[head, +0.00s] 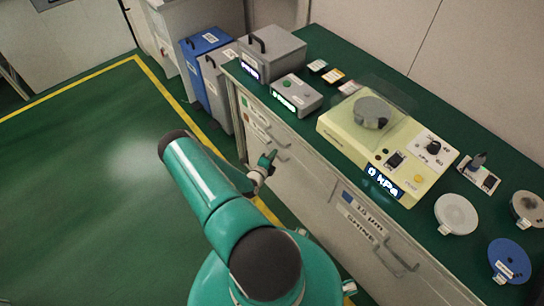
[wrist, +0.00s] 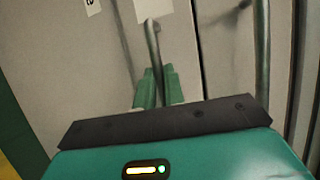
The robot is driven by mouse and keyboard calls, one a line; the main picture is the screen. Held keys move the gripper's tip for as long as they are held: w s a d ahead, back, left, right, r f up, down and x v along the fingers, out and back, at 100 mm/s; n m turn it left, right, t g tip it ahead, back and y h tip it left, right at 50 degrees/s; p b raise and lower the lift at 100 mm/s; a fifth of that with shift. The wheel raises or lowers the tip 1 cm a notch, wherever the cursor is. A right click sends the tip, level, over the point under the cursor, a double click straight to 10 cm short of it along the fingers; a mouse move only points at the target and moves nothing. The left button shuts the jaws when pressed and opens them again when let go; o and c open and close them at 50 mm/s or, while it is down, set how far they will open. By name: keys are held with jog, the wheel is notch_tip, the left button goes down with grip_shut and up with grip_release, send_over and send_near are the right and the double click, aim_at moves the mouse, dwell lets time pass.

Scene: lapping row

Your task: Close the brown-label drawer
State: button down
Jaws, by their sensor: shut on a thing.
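My gripper (head: 264,166) is at the front of the green-topped bench, by the drawer fronts (head: 262,128) at its left end. In the wrist view, the green fingers (wrist: 155,88) are shut around a metal bar handle (wrist: 152,45) on a pale front. Small coloured labels show on the drawer fronts in the head view, one reddish or brown (head: 247,116). They are too small to read, and I cannot tell for sure which drawer the held handle belongs to. My arm and gripper hide part of the fronts. How far the drawer stands out is unclear.
A wide drawer with a blue label (head: 347,197) and bar handle (head: 396,262) is to the right. On the bench stand a cream machine reading 0 kPa (head: 345,130), grey boxes (head: 272,52) and discs (head: 456,213). Bins (head: 207,75) stand left of the bench. The green floor (head: 80,190) is clear.

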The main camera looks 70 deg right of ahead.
jog(key=c, duration=1.5)
grip_release()
jog(key=shift+s+d+f, duration=0.1)
jog(key=shift+s+d, duration=0.05)
jog(key=shift+s, duration=0.2)
jog(key=shift+c, duration=0.2)
jog(key=shift+o, duration=0.3)
jog(key=shift+w, duration=0.25)
jog(key=a+r, duration=0.2)
jog(key=a, duration=1.1)
jog(key=shift+w+a+r, duration=0.3)
jog(key=shift+w+r, duration=0.05)
jog(key=shift+w, duration=0.1)
